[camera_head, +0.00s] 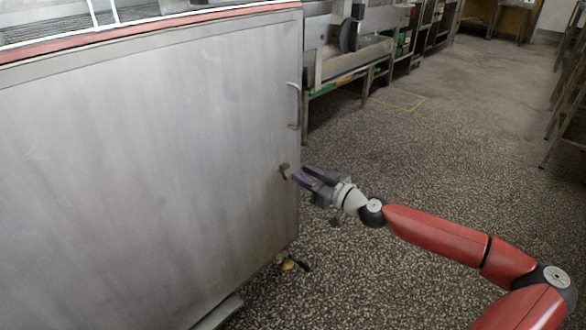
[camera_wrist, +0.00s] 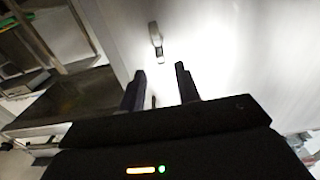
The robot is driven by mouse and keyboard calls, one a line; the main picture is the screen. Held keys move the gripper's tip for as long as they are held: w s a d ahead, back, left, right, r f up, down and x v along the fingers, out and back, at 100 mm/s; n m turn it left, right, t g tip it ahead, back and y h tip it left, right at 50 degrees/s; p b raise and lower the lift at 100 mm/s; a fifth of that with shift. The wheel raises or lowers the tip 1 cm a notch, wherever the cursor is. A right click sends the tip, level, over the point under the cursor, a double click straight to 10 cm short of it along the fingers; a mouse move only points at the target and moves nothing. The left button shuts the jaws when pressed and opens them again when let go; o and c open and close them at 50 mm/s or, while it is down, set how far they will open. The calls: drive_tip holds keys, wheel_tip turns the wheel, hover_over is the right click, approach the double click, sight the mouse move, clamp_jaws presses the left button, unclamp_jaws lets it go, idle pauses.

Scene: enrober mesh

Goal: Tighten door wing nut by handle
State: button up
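The grey metal door (camera_head: 150,150) is shut and fills the left of the head view. The wing nut (camera_head: 284,171) is a small dark piece near the door's right edge, below the handle (camera_head: 294,105). My gripper (camera_head: 301,174) is just right of the wing nut, with its two purple-dark fingers pointing at the door. In the wrist view my gripper (camera_wrist: 160,69) has its fingers apart. A small dark piece (camera_wrist: 153,101), probably the wing nut, shows between them. The handle (camera_wrist: 155,40) lies beyond the fingertips. Contact with the nut cannot be told.
A reddish rim (camera_head: 150,34) runs along the cabinet's top. Metal machines and benches (camera_head: 350,60) stand behind, and racks (camera_head: 570,100) at the right. The speckled floor (camera_head: 400,140) between is clear. A small yellowish fitting (camera_head: 289,265) sits low by the cabinet.

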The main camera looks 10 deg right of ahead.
sight(289, 167)
drive_tip(key=shift+x, duration=2.3)
drive_tip(key=shift+c, duration=0.4)
clamp_jaws()
